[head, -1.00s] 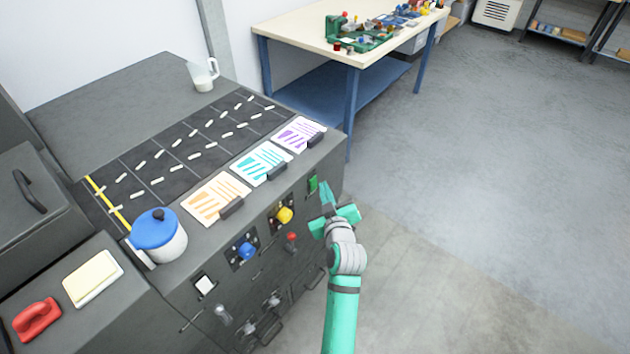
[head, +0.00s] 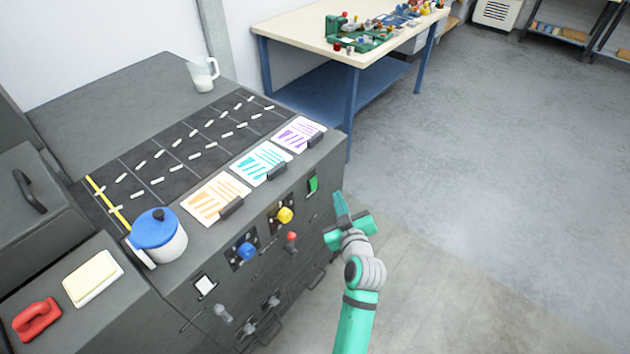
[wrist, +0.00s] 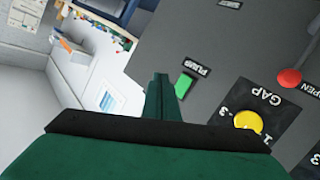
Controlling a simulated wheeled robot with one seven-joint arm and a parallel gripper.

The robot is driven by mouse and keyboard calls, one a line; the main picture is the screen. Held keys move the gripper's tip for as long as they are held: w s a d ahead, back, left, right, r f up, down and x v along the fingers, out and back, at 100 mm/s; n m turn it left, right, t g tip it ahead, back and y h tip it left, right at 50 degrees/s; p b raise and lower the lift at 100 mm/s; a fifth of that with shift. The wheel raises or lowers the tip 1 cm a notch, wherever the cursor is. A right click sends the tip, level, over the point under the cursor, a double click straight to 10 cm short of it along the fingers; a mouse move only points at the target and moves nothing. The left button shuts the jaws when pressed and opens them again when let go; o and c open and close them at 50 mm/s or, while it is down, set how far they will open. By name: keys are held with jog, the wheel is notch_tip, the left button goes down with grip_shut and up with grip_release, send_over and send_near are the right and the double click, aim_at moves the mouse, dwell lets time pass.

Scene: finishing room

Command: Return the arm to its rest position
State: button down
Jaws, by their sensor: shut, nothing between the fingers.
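My green arm comes up from the bottom of the head view, right of the grey machine (head: 85,130). My gripper (head: 338,196) is shut and empty, apart from the machine's front panel. In the wrist view its fingers (wrist: 161,80) point toward the green switch marked PUMP. That green switch (head: 313,184) lies just up and left of the gripper in the head view. A yellow knob (wrist: 248,122) marked GAP and a red-tipped lever (wrist: 290,78) show right of the fingers in the wrist view.
A blue knob (head: 246,250) is lower on the panel. A blue-lidded pot (head: 158,236) and a clear jug (head: 203,75) stand on the machine. A workbench (head: 300,36) with small parts stands behind. The floor (head: 490,190) to the right is clear.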

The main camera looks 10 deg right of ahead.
dwell(0.3)
jog(key=s+a+f+m, duration=0.1)
jog(key=s+a+f, duration=0.35)
jog(key=s, duration=0.25)
jog(key=s+a+f+m+h, duration=0.1)
jog(key=s+a+f+m, duration=0.15)
jog(key=s+a, duration=0.3)
jog(key=s+a+f+m, duration=0.1)
jog(key=s+a+f, duration=0.3)
jog(key=s, duration=0.3)
jog(key=s+a+r, duration=0.2)
jog(key=s, duration=0.5)
jog(key=s+a+r+y, duration=0.1)
jog(key=s+a+r, duration=0.1)
jog(key=s, duration=0.6)
jog(key=s+a+r+y, duration=0.1)
jog(key=s+a+r, duration=0.1)
jog(key=s, duration=0.6)
jog(key=shift+s+r+n, duration=0.15)
jog(key=shift+r+n, duration=0.2)
jog(key=shift+r, duration=0.35)
